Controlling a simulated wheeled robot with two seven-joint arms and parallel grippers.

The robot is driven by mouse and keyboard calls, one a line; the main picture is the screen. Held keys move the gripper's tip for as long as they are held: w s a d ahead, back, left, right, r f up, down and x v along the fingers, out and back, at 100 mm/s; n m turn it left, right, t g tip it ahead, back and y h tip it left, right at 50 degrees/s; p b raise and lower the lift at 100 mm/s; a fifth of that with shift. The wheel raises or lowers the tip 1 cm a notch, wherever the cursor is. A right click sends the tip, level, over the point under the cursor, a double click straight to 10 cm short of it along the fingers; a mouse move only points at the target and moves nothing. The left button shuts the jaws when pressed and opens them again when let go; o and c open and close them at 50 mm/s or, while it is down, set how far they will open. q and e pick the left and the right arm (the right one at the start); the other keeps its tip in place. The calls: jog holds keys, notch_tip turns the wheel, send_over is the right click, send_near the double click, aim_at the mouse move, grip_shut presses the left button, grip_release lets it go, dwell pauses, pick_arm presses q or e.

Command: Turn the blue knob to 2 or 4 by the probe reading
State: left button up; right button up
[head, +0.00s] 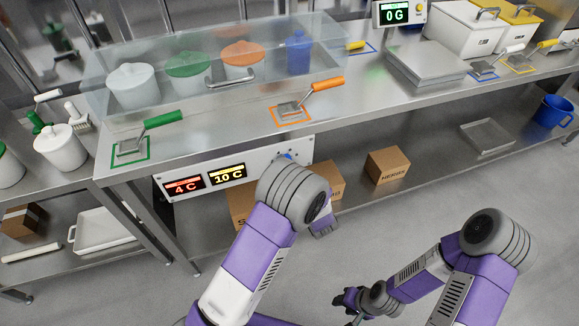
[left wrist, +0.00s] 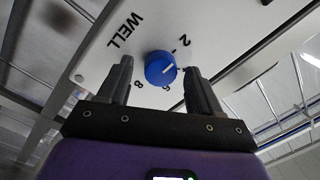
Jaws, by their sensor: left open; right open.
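The blue knob (left wrist: 160,67) sits on a white panel marked WELL, which also shows in the head view (head: 262,157) under the counter's front edge. The knob's white mark points rightward in the wrist view. A 2, a 6 and an 8 show around it; the number near the right finger is hidden. A red display (head: 184,186) reads 4 C and a yellow one (head: 228,173) 10 C; which is the probe is unclear. My left gripper (left wrist: 158,65) is open, fingers either side of the knob; contact is unclear. My right gripper (head: 350,300) is open and empty, low over the floor.
A green-handled scraper (head: 132,147) and an orange-handled one (head: 291,110) lie on the counter above the panel. Lidded tubs stand behind a clear guard (head: 100,100). Cardboard boxes (head: 387,166) sit on the lower shelf. The floor around my right gripper is clear.

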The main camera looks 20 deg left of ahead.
pick_arm(q)
jog(key=p+v, duration=0.1)
jog(key=v, duration=0.6)
jog(key=shift+s, duration=0.25)
jog(key=shift+d, duration=0.1)
